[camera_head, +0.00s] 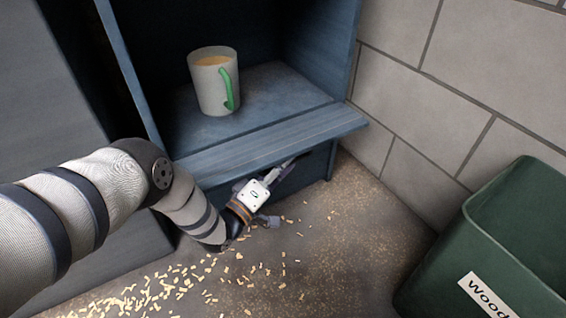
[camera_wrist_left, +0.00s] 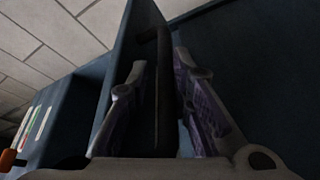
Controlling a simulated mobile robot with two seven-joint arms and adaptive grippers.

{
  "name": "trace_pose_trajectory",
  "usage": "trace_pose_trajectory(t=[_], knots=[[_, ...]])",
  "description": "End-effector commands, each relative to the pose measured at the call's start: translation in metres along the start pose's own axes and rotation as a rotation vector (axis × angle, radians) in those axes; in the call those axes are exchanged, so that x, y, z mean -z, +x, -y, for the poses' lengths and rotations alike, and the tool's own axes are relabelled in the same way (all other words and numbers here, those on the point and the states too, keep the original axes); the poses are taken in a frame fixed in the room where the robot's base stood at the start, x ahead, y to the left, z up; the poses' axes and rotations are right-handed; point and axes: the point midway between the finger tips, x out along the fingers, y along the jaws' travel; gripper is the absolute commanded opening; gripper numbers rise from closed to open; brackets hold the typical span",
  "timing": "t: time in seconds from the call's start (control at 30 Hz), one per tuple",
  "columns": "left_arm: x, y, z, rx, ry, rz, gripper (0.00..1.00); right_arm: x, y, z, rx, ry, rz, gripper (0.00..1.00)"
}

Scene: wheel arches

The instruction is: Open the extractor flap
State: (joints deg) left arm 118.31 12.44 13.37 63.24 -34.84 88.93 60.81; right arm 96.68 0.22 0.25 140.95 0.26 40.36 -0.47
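The extractor flap (camera_head: 270,145) is a blue-grey board on the front of the blue cabinet, below the shelf; it juts outward over a dark space. In the left wrist view the flap shows as a dark panel (camera_wrist_left: 128,50) with a dark bar handle (camera_wrist_left: 163,95). My left gripper (camera_head: 287,164) reaches in under the flap's edge. In the left wrist view its two fingers (camera_wrist_left: 160,68) stand on either side of the handle; whether they press on it is unclear. My right gripper is not in view.
Wood chips (camera_head: 165,285) lie on the floor. A green bin (camera_head: 490,240) stands at the right, near the block wall (camera_head: 480,75).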

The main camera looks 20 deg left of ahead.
Motion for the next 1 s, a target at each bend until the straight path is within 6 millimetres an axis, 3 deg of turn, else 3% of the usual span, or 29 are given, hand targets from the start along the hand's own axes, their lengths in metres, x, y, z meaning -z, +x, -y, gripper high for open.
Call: trace_pose_trajectory(t=[0.27, 0.37, 0.7, 0.83, 1.0], knots=[[0.001, -0.002, -0.001, -0.002, 0.001, -0.001, 0.20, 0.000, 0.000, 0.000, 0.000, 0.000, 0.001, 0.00], [0.000, -0.019, 0.000, 0.002, -0.001, 0.001, 0.20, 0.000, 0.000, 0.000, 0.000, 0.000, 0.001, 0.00], [0.000, -0.105, 0.001, 0.003, 0.000, 0.000, 0.20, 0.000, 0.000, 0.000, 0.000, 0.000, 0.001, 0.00], [0.000, -0.118, 0.000, 0.001, -0.001, 0.000, 0.20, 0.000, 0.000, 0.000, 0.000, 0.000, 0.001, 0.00], [0.000, -0.121, 0.000, 0.000, 0.000, 0.000, 0.20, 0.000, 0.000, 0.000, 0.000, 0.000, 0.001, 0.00]])
